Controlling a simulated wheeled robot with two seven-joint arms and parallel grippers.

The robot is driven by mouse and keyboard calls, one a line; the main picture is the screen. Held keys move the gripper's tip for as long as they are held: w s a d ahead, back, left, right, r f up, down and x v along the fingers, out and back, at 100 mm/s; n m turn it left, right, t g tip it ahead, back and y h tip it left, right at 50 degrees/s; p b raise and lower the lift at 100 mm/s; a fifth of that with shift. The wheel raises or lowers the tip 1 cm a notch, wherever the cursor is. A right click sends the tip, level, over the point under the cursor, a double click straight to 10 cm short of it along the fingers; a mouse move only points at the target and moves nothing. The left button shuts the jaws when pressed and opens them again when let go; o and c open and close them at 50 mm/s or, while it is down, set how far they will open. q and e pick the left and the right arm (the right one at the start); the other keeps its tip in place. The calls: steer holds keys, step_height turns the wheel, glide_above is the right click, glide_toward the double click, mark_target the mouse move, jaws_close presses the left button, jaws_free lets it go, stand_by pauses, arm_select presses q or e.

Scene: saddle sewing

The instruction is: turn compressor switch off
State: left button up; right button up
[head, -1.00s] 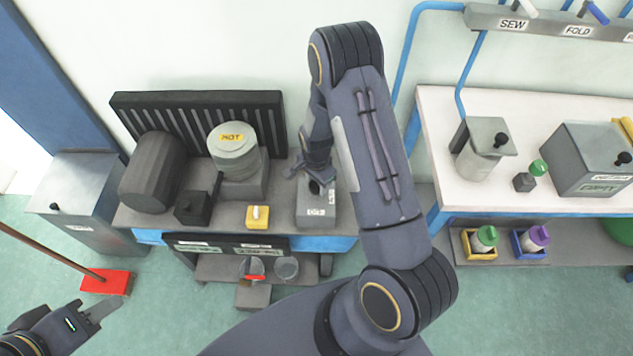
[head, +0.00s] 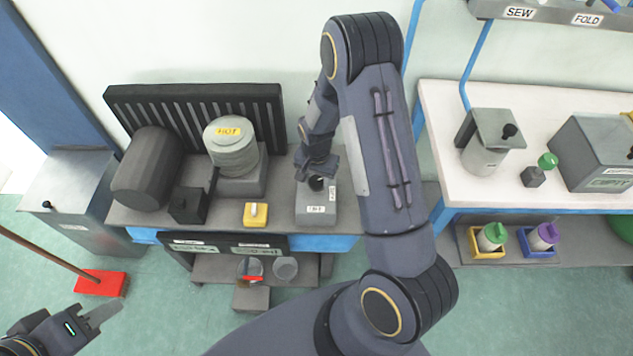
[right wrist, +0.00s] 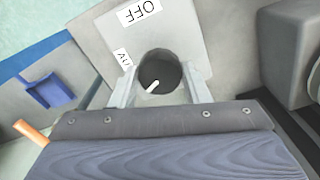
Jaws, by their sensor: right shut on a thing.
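The compressor switch is a grey box (head: 315,213) at the right end of the dark bench, with a dark round knob (right wrist: 160,72) on top. The right wrist view shows an OFF label (right wrist: 142,12) beyond the knob and a second, partly hidden label (right wrist: 122,57) to its left. A short slanted white mark shows on the knob. My right gripper (head: 316,182) is shut on the knob, with one finger on each side in the right wrist view (right wrist: 160,88). My left gripper (head: 103,314) is low at the left, away from the bench; its jaw opening is unclear.
A yellow switch box (head: 256,214), a pot marked HOT (head: 232,150) and a dark cylinder (head: 147,170) stand left of the switch. A white table (head: 440,110) stands at the right. A red broom head (head: 100,283) is on the floor.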

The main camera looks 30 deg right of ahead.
mark_target(317, 181)
steer(key=n+b, duration=0.3)
steer(key=n, duration=0.3)
steer(key=shift+f+n+b, duration=0.1)
steer(key=shift+n+b, duration=0.2)
steer(key=shift+b, duration=0.05)
steer(key=n+b, duration=0.1)
steer(key=n, duration=0.2)
steer(key=shift+n+b, duration=0.65)
steer(key=shift+n, duration=0.85)
steer(key=o, duration=1)
step_height(317, 181, up, 8)
steer(key=shift+r, duration=0.1)
